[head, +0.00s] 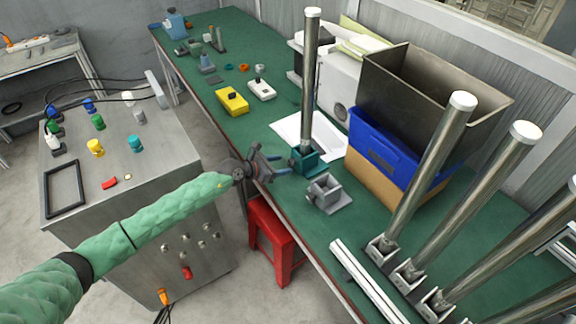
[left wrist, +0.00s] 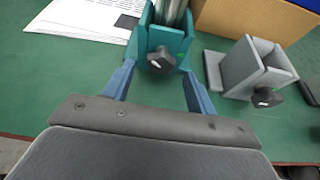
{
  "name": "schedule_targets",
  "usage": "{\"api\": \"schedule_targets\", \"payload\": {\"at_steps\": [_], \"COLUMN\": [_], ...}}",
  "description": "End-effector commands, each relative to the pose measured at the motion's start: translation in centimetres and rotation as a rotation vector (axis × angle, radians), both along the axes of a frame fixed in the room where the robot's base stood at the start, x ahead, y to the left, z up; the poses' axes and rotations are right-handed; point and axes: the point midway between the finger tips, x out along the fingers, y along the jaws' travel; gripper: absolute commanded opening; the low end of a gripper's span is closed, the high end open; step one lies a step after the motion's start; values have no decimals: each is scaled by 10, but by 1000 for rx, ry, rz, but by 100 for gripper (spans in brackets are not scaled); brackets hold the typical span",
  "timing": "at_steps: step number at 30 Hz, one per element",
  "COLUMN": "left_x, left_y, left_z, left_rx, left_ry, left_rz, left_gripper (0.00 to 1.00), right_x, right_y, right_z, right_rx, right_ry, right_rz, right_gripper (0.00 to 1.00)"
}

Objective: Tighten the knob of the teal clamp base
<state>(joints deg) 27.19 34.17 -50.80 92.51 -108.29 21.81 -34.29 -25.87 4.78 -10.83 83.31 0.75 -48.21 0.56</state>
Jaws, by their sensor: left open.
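The teal clamp base (head: 304,160) stands on the green bench with an upright metal post (head: 310,85) in it. In the left wrist view the teal clamp base (left wrist: 183,53) shows its black knob (left wrist: 161,58) on the near face. My left gripper (head: 283,164) is open. Its blue fingers (left wrist: 158,92) point at the clamp base from the front, one on each side of the knob's line, with the knob ahead of them. I cannot tell whether the fingers touch the base. My right gripper is not in view.
A grey clamp base (head: 328,193) without a post stands just right of the teal one. White paper (head: 287,131) lies behind it. A blue crate (head: 378,150) stands at the back right. Several posts in grey bases stand at the front right.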

Motion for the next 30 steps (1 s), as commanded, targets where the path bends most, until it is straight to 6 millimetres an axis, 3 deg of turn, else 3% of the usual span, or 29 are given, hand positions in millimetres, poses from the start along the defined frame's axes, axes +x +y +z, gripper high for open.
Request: {"api": "schedule_targets", "payload": {"at_steps": [9, 20, 27, 30], "left_x": [19, 21, 21, 21], "left_y": [-25, -28, -28, -28], "left_z": [-13, -14, -14, -14], "left_rx": [-2, -2, -2, -2], "left_ry": [0, 1, 1, 1], "left_rz": [0, 1, 1, 1], "left_gripper": [57, 57, 14, 12], "right_x": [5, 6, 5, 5], "right_y": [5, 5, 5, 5], "right_z": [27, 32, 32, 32], "right_rx": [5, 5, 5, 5], "right_ry": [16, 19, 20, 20], "right_rz": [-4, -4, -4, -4], "right_gripper": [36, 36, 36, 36]}}
